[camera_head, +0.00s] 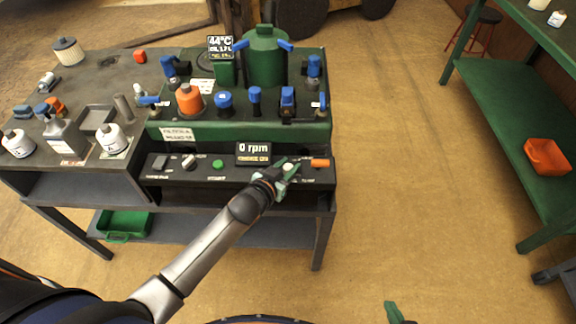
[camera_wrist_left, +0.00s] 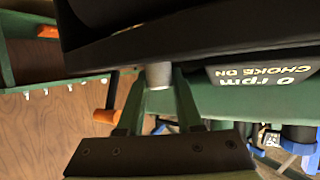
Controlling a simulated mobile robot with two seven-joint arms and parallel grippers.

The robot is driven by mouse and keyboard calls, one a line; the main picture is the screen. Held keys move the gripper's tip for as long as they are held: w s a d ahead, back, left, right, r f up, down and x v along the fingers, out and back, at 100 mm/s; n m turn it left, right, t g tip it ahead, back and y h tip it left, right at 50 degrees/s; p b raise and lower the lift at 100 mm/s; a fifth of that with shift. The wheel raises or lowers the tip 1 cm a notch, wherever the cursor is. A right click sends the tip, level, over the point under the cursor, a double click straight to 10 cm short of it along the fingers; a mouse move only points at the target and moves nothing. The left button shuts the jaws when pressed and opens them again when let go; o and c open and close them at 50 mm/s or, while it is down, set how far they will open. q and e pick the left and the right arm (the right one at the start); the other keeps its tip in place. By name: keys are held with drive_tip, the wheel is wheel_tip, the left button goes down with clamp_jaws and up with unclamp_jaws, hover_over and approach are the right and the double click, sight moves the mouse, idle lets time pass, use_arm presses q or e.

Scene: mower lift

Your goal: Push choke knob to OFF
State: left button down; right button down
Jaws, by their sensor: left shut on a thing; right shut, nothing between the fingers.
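The choke knob (camera_head: 289,166) is a pale knob on the dark control panel (camera_head: 215,175), right of the rpm display, partly covered by my gripper. In the left wrist view it shows as a grey cylinder (camera_wrist_left: 159,74) between the green fingers. My left gripper (camera_head: 286,173) is shut on it, with a finger on each side. The display (camera_head: 253,153) reads 0 rpm; its lower line is too small in the head view, but in the left wrist view the upside-down display (camera_wrist_left: 262,76) seems to read CHOKE ON. My right gripper (camera_head: 394,312) shows only a green tip at the bottom edge, shut and away from the bench.
On the panel are an orange knob (camera_head: 320,162), a green button (camera_head: 217,164) and a light switch knob (camera_head: 189,161). Behind stands a green rig with a tank (camera_head: 265,58) and blue-handled valves. White bottles stand at left. Open floor lies right of the bench.

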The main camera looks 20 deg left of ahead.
sight(289, 157)
idle(0.9)
use_arm(q)
drive_tip(key=w, duration=0.1)
drive_tip(key=w+a, duration=0.1)
drive_tip(key=w, duration=0.1)
drive_tip(key=shift+w, duration=0.1)
drive_tip(key=shift+r, duration=0.1)
drive_tip(key=c, duration=0.6)
unclamp_jaws()
drive_tip(key=shift+w, duration=0.1)
drive_tip(key=p+v, duration=0.1)
drive_tip(key=v, duration=1.1)
drive_tip(key=shift+s, duration=0.25)
drive_tip(key=shift+s+p, duration=0.1)
drive_tip(key=shift+p, duration=0.2)
